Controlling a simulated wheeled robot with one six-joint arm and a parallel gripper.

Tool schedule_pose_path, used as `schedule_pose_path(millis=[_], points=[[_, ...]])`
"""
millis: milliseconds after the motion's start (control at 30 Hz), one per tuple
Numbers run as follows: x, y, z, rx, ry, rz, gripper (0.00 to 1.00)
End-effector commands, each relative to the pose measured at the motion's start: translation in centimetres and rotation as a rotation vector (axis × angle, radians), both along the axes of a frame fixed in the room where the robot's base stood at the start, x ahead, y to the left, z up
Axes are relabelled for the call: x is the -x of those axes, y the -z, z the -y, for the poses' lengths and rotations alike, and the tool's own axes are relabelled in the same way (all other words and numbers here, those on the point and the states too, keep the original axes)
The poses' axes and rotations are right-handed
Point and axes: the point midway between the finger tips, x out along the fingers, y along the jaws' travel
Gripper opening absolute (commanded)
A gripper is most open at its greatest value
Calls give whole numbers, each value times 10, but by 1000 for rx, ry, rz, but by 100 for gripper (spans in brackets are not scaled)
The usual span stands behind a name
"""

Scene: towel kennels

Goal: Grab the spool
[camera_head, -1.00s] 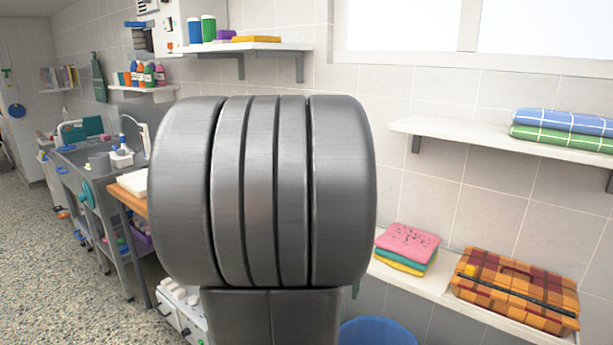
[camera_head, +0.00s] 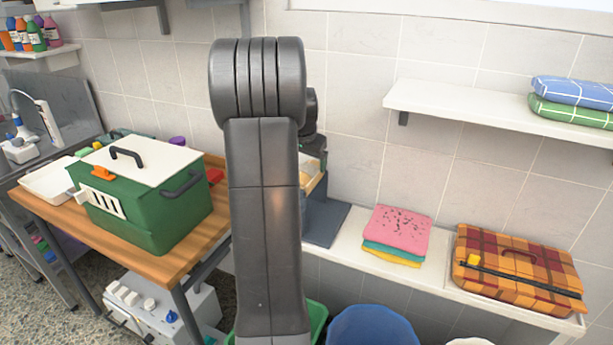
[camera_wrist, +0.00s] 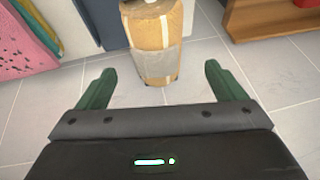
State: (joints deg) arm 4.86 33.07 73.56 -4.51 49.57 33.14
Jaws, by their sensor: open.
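The spool (camera_wrist: 155,38) appears in the wrist view as a tan, twine-like cylinder with a pale band around it. It sits at the top middle, straight ahead of my gripper (camera_wrist: 158,70). My gripper has two green fingers, spread wide apart and empty. The spool lies between the lines of the fingers, and its near end reaches about level with the tips. I cannot tell whether anything touches. In the head view a tan part of the spool (camera_head: 312,177) shows just right of my arm, below my gripper (camera_head: 314,155). My arm hides the rest.
A green carrier (camera_head: 150,210) stands on a wooden table (camera_head: 190,258) at left. Folded towels (camera_head: 398,236) and a plaid case (camera_head: 515,272) lie on the low ledge at right. A dark grey panel (camera_head: 327,222) stands by the spool. A blue bucket (camera_head: 372,328) is below.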

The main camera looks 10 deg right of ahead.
Motion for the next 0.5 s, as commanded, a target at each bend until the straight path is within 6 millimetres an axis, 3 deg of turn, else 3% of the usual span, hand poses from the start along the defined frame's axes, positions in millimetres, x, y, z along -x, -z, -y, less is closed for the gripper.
schedule_pose_path(millis=[100,367,500], points=[[-7,17,2,0,0,-3,90],[-14,33,5,0,0,-3,90],[-20,52,11,0,0,-4,90]])
